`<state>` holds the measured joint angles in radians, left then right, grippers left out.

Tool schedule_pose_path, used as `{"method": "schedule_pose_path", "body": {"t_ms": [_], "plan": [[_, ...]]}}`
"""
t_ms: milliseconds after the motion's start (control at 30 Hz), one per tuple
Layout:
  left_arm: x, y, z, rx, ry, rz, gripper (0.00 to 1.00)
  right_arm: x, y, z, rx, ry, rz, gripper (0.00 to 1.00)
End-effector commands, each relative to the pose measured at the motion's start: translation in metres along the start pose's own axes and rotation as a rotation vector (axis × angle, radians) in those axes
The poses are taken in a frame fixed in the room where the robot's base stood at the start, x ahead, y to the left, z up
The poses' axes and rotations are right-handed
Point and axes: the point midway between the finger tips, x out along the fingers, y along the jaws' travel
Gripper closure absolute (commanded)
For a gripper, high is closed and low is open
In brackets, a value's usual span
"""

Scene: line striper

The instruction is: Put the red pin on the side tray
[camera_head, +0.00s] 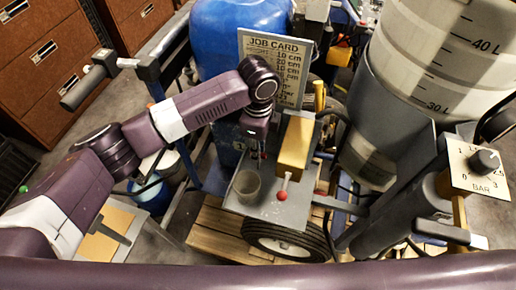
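My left gripper (256,152) points down over the back of a grey tray (296,215), beside a yellow block. Its fingertips are small and dark, and I cannot tell whether they are open or shut. A small red spot shows at the fingertips; I cannot tell whether it is a held thing or part of the gripper. A red ball-ended piece (282,195) with a thin pale stem shows at the tray's front, right of a grey cup (245,187). I cannot tell whether it is the red pin. My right gripper is not in view.
The yellow block (295,147) stands at the tray's back right. A job card (276,62) stands behind, before a blue tank (222,25). A large graduated container (425,60) and a pressure dial (483,162) are at right. A black wheel (287,243) is below the tray.

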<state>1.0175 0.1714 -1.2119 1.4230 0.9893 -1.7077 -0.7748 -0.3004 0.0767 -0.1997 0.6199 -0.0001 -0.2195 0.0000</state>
Motion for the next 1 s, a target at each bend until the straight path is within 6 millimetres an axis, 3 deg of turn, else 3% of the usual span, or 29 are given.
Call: {"method": "schedule_pose_path", "body": {"t_ms": [467, 1000], "plan": [[-0.01, -0.001, -0.001, 0.001, 0.001, -0.003, 0.72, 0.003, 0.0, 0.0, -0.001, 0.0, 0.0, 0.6], [-0.111, -0.001, -0.001, 0.001, 0.001, -0.003, 0.72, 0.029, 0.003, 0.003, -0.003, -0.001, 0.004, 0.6]]}}
